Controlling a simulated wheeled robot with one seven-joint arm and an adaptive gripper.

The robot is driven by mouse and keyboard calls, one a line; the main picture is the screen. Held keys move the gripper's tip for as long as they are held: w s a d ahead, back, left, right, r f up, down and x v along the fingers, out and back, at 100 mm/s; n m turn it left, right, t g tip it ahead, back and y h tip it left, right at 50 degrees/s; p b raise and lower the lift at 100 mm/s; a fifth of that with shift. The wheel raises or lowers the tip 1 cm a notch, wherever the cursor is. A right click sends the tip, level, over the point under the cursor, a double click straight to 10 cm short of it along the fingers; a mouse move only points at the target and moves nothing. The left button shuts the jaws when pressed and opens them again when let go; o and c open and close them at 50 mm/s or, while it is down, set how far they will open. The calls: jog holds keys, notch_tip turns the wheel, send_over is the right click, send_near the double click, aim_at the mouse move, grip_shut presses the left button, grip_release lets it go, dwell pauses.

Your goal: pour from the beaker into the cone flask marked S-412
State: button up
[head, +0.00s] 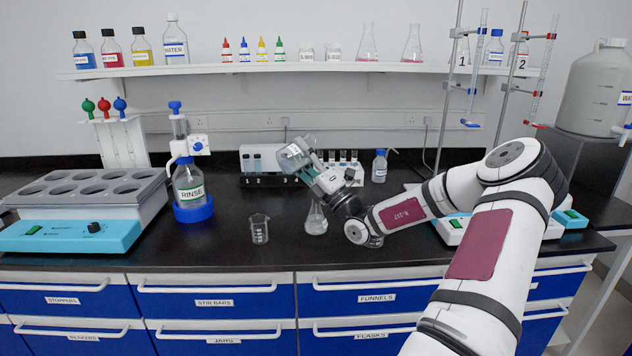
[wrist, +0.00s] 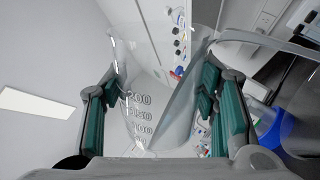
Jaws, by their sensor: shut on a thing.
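My gripper (head: 312,172) is shut on a clear glass beaker (head: 293,157), held above the bench and seeming tilted in the head view. In the wrist view the beaker (wrist: 140,105), with printed graduations, sits between the two teal fingers of my gripper (wrist: 162,112). A clear cone flask (head: 316,220) stands upright on the black bench below my gripper, a little lower right of the held beaker. No S-412 mark can be read on it.
A small beaker (head: 259,229) stands left of the flask. A rinse bottle (head: 189,185) on a blue base and a block heater (head: 80,205) are farther left. A tube rack (head: 343,166) and a small bottle (head: 379,166) stand behind my gripper. Front bench between heater and small beaker is clear.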

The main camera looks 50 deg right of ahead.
jog(key=shift+d+r+m+h+b, duration=0.15)
jog(key=shift+m+h+b, duration=0.1)
jog(key=shift+m+h, duration=0.25)
jog(key=shift+d+r+m+h+b, duration=0.1)
jog(key=shift+m+h+b, duration=0.15)
jog(key=shift+m+h, duration=0.25)
dwell(0.6)
jog(key=shift+s+d+f+m+h+p, duration=0.1)
jog(key=shift+f+m+h+p, duration=0.1)
jog(key=shift+m+h+p, duration=0.55)
jog(key=shift+s+d+f+m+h+p, duration=0.15)
jog(key=shift+m+h+p, duration=0.3)
jog(key=shift+m+p, duration=0.5)
jog(key=shift+w, duration=0.15)
jog(key=shift+a+n+y+b, duration=0.2)
jog(key=shift+n+y+b, duration=0.6)
jog(key=shift+n+b, duration=0.3)
jog(key=shift+w+a+r+n+y+b, duration=0.1)
jog(key=shift+r+n+y+b, duration=0.1)
jog(key=shift+n+y+b, duration=0.5)
jog(key=shift+a+n+y+p, duration=0.15)
jog(key=shift+n+y+p, duration=0.25)
jog(key=shift+n+p, duration=0.15)
jog(key=shift+y, duration=0.3)
jog(key=shift+f+n, duration=0.1)
jog(key=shift+n, duration=0.25)
